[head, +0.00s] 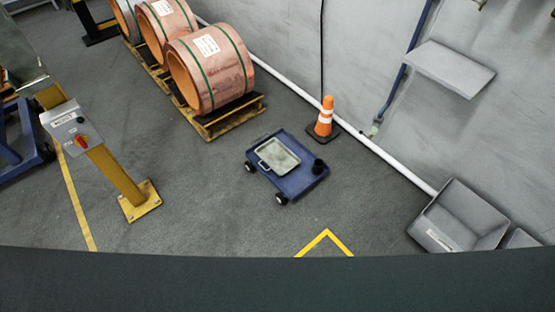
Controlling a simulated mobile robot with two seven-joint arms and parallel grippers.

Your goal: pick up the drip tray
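The drip tray (278,155) is a shallow, light grey-green rectangular tray with a pale rim. It lies on top of a low blue wheeled dolly (308,181) near the middle of the head view. Neither of my grippers shows in the head view.
Copper foil rolls (211,68) sit on a wooden pallet (233,117) behind the dolly. An orange cone (325,118) stands by the wall. A yellow control post (117,175) is at left, a grey bin (462,217) at right.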

